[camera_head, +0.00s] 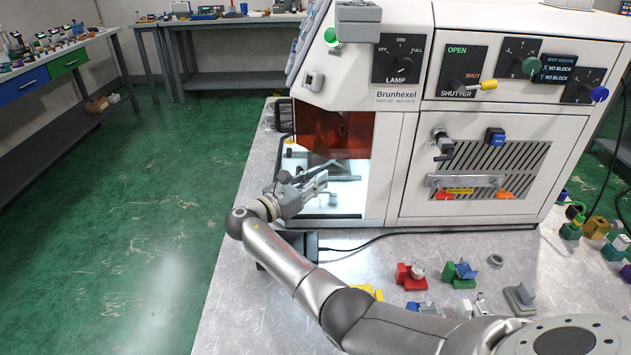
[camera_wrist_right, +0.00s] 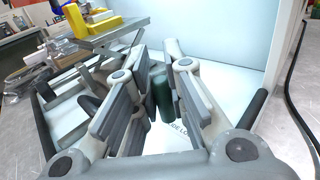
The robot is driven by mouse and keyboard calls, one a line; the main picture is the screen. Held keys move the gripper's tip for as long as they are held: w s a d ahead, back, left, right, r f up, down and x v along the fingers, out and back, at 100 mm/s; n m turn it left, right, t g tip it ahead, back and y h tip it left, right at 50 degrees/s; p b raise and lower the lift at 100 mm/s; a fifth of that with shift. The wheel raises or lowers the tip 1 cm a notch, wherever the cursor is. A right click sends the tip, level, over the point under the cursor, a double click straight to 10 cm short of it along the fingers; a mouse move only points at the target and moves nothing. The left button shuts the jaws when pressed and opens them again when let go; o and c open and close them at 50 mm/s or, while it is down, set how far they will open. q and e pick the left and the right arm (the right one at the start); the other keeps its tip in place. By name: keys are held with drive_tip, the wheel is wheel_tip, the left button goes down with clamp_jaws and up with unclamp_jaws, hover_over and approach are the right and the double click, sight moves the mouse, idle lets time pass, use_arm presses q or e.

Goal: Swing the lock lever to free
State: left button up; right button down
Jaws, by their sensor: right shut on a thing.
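The Brunhexel machine (camera_head: 392,140) stands on the metal bench, its lit chamber (camera_head: 345,195) open below an orange shutter window (camera_head: 335,130). My right gripper (camera_head: 322,181) reaches into the front of the chamber. In the right wrist view, my right gripper (camera_wrist_right: 155,72) has its fingers closed about a dark green, upright handle (camera_wrist_right: 162,95), which looks like the lock lever. Most of the lever is hidden by the fingers. Partly covered lettering, "DE LO", shows on the white floor below it. My left gripper is not in view.
In the wrist view, a metal stage (camera_wrist_right: 110,38) carrying a yellow block (camera_wrist_right: 92,22) is close beside the fingers. A black cable (camera_head: 390,236) crosses the bench. Red (camera_head: 408,276) and green (camera_head: 460,275) fixtures stand right of my arm. Control knobs line the machine's front.

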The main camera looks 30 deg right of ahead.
drive_tip(key=c, duration=1.5)
unclamp_jaws()
drive_tip(key=shift+d, duration=0.1)
drive_tip(key=shift+o, duration=0.2)
drive_tip(key=v, duration=1.2)
drive_tip(key=shift+w, duration=0.1)
